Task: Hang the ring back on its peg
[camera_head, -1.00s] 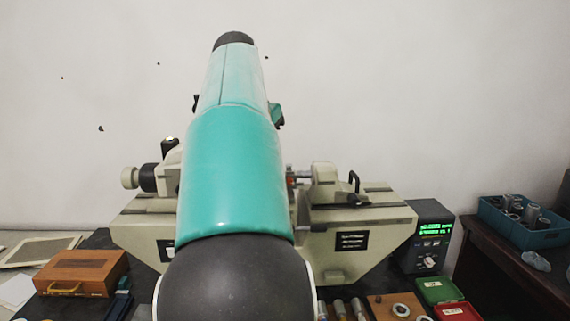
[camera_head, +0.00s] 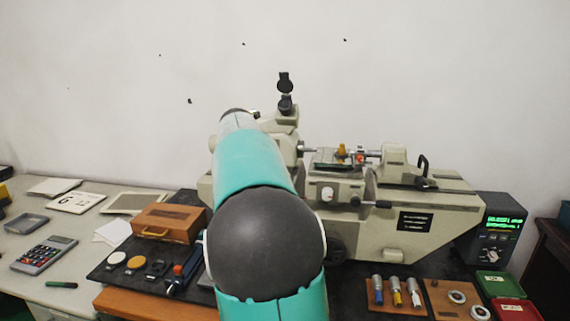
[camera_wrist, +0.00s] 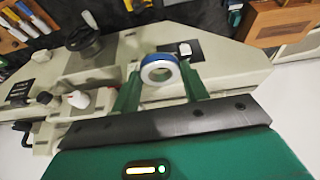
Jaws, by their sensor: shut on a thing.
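A ring (camera_wrist: 158,57) with a blue outer band and a silvery inner rim shows in the wrist view. My gripper (camera_wrist: 160,77) is shut on it, one green finger on each side, and the ring's hole faces the camera. In the head view my own arm hides the gripper and the held ring. Two other silvery rings (camera_head: 457,296) sit on a wooden board (camera_head: 437,294) at the lower right. I cannot tell which part is the ring's peg.
The beige measuring machine (camera_head: 375,238) stands behind the arm and also fills the wrist view (camera_wrist: 225,60). A wooden box (camera_head: 170,222) is at left, a calculator (camera_head: 45,254) farther left. A green-lit display unit (camera_head: 497,235) stands at right.

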